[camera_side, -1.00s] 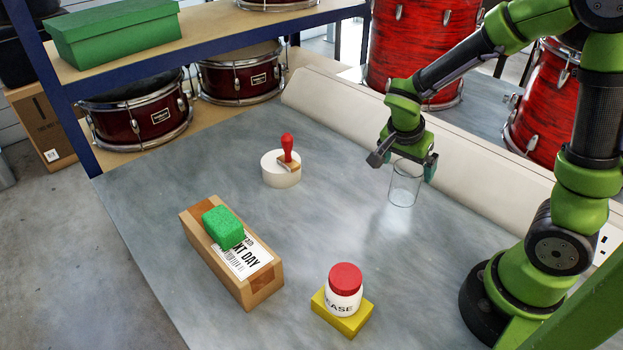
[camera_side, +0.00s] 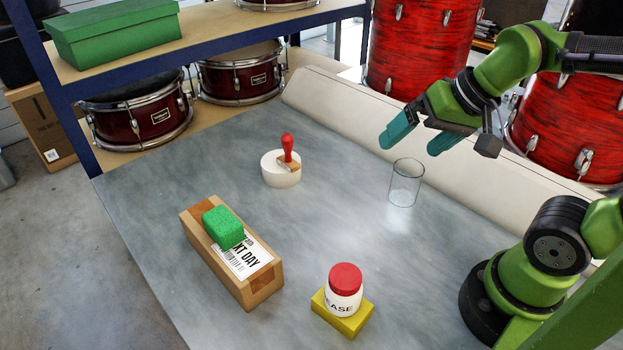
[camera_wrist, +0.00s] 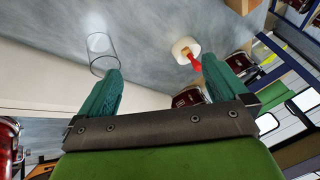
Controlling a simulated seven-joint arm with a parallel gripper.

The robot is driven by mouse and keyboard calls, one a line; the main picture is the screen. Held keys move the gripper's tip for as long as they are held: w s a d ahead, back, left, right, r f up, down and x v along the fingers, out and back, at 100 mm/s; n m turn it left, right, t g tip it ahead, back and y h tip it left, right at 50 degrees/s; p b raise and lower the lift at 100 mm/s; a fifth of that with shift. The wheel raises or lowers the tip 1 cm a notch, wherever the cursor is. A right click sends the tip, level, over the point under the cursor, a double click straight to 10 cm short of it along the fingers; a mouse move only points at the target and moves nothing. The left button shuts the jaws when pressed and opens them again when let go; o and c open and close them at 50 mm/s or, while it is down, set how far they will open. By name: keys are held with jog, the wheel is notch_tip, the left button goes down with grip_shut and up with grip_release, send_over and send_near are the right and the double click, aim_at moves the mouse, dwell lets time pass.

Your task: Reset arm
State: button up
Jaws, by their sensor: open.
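My gripper (camera_side: 414,142) is open and empty, raised above the back right of the bench (camera_side: 225,165), its teal fingers pointing to the lower left. The green arm is folded back toward its base. In the wrist view the two fingers of my gripper (camera_wrist: 160,90) stand wide apart with nothing between them. A clear glass (camera_side: 405,184) stands upright on the bench, below the fingers and apart from them. The glass also shows in the wrist view (camera_wrist: 101,55), beyond the left finger.
A red-handled stamp (camera_side: 288,150) sits on a white round block (camera_side: 281,172). A green sponge (camera_side: 222,227) lies on a cardboard box (camera_side: 258,289). A red-lidded jar (camera_side: 343,296) stands on a yellow block (camera_side: 349,325). Red drums (camera_side: 420,45) stand behind the bench. The bench's middle is clear.

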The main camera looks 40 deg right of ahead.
jog(key=shift+s+a+r+n+t+y, duration=0.45)
jog(key=shift+a+r+n+t, duration=0.15)
jog(key=shift+n, duration=0.3)
dwell(0.7)
